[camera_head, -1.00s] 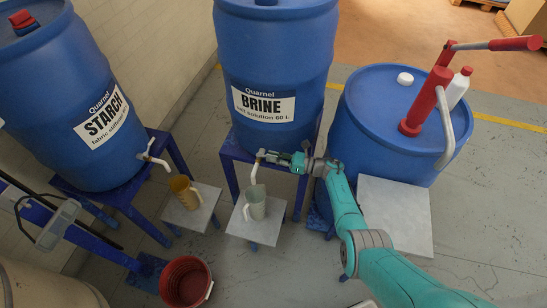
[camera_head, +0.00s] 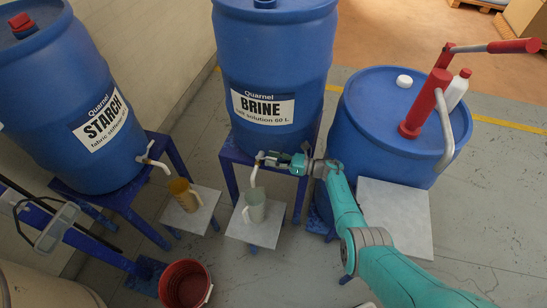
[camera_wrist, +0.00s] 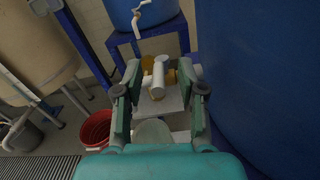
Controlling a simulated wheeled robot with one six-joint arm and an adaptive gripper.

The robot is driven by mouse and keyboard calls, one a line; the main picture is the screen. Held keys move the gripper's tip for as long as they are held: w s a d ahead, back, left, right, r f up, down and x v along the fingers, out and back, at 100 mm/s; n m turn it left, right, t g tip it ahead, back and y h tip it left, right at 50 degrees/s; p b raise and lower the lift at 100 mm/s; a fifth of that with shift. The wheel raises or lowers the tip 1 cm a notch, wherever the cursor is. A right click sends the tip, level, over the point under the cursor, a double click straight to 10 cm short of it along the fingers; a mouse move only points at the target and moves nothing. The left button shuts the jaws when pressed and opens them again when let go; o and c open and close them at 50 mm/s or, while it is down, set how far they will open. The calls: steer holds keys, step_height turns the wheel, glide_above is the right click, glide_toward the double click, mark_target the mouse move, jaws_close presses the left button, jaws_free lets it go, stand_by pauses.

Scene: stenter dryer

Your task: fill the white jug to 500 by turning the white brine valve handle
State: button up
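The blue brine drum (camera_head: 278,60) stands on a blue stand. Its white tap (camera_head: 254,178) points down over the white jug (camera_head: 254,206), which stands upright below it on a pale plate. My gripper (camera_head: 274,158) is at this tap in the head view. In the wrist view my gripper (camera_wrist: 160,78) has its fingers spread on either side of the white valve handle (camera_wrist: 158,75), with gaps visible, so it looks open. The pale jug (camera_wrist: 153,131) shows partly below, between the fingers. The liquid level and jug marks are too small to read.
To the left, a starch drum (camera_head: 70,110) has its own tap above a yellow jug (camera_head: 185,195). A red bucket (camera_head: 186,284) is on the floor. Another blue drum (camera_head: 365,120) with a red hand pump (camera_head: 428,103) stands close to my arm on the right.

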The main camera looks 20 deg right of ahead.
mark_target(273, 158)
steer(key=shift+r, duration=0.1)
steer(key=shift+r, duration=4.85)
steer(key=shift+a, duration=0.1)
